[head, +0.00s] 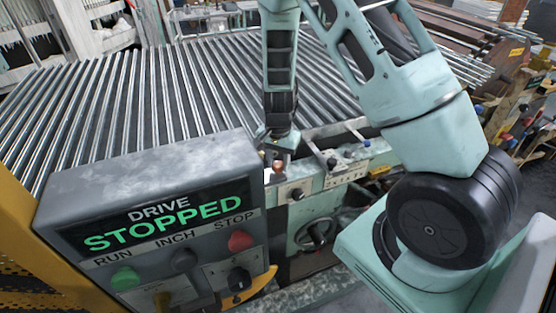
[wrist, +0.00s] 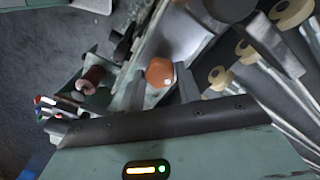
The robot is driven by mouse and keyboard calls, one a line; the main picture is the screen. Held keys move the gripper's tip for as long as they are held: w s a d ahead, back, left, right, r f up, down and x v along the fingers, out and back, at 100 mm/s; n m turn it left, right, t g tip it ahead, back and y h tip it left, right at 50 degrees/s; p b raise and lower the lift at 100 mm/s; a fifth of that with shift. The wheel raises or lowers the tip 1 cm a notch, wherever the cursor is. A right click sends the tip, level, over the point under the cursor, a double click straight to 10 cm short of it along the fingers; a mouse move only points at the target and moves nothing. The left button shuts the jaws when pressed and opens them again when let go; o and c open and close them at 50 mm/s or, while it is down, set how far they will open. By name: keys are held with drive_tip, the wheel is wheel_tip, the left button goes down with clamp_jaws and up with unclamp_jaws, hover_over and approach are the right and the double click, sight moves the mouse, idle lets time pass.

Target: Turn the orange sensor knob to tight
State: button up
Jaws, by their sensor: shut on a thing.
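The orange sensor knob (wrist: 159,72) is round and shows in the wrist view between the two fingers of my gripper (wrist: 161,86). My gripper is shut on it from both sides. In the head view my gripper (head: 279,152) points down at the near edge of the roller bed. A small orange spot of the knob (head: 278,164) shows just below the fingers there. The knob's marks and its turn position cannot be read in either view.
A grey drive panel (head: 150,170) reads "STOPPED" and stands at the front left. The roller bed (head: 150,100) fills the back. A machine front with small knobs (head: 335,180) and a handwheel (head: 316,233) lies right of the gripper. Pale round-ended parts (wrist: 217,78) are close by in the wrist view.

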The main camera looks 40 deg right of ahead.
sight(278, 164)
drive_tip(key=shift+w, duration=0.1)
idle(0.3)
drive_tip(key=o, duration=1)
drive_tip(key=shift+r, duration=0.15)
wheel_tip(278, 164, up, 17)
drive_tip(key=b, duration=0.1)
